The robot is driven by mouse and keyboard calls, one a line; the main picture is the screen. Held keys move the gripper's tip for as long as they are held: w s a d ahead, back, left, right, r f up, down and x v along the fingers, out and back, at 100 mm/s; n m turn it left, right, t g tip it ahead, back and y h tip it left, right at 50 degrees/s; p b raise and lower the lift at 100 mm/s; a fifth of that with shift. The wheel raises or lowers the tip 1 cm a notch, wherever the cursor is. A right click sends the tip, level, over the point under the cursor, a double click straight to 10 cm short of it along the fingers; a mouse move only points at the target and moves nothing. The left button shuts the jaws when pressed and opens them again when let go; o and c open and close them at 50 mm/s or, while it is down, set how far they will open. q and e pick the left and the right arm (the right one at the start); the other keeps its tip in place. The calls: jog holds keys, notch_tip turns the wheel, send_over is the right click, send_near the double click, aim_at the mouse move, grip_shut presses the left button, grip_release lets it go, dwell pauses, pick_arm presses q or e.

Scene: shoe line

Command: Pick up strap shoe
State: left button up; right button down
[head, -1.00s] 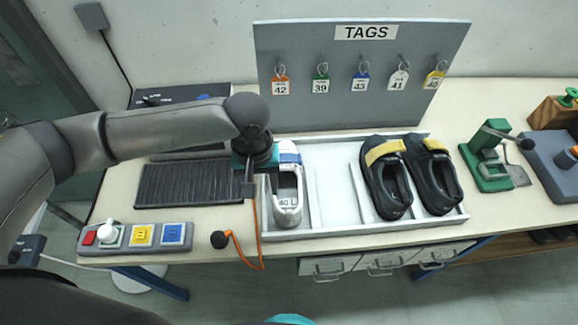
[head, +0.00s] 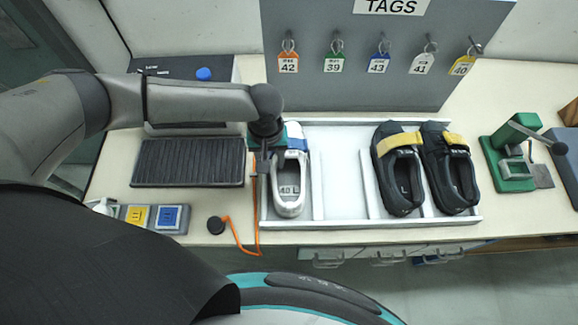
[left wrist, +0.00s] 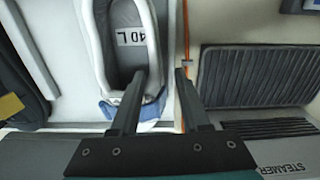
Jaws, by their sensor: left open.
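A silver-grey shoe (head: 290,188) with a blue strap (head: 297,144) stands in the left compartment of the white tray (head: 340,198). In the left wrist view the shoe (left wrist: 91,45) shows a "40 L" label inside, and its blue strap (left wrist: 150,108) lies close to the fingers. My left gripper (head: 262,168) is at the shoe's left edge. In the left wrist view the open gripper (left wrist: 161,72) has one finger over the shoe opening and the other beyond its side wall. Contact cannot be told. My right gripper is not in view.
A pair of black shoes (head: 405,190) with yellow straps stands in the tray's right compartment. A black ribbed mat (head: 188,163) lies left, an orange cord (head: 232,230) in front. A tag board (head: 385,80) stands behind; a green press (head: 512,165) is right.

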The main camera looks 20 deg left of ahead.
aim_at(273, 167)
pick_arm(q)
jog(key=shift+d+f, duration=0.2)
jog(key=shift+f, duration=2.5)
jog(key=shift+c, duration=0.3)
grip_shut()
